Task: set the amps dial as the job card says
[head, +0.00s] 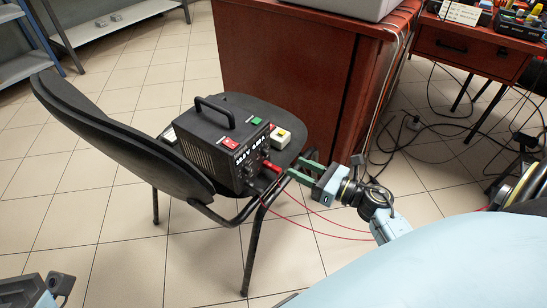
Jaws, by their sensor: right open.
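A black box (225,143) with a top handle sits on the seat of a black chair. Its front panel (255,165) faces right and carries white lettering, knobs and a red plug (270,166). The amps dial cannot be told apart from the other small knobs at this size. My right gripper (294,168), with green fingers, is open just right of the panel, close to the red plug. Contact cannot be told. Part of what looks like my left gripper (45,291) shows at the bottom left corner; its fingers are not clear. No job card can be made out for certain.
The chair back (110,135) stands left of the box. A yellow-white block (280,138) lies on the seat behind it. Red cables (315,217) hang below my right gripper. A brown desk (290,65) stands behind; black cables (430,130) lie on the tiled floor.

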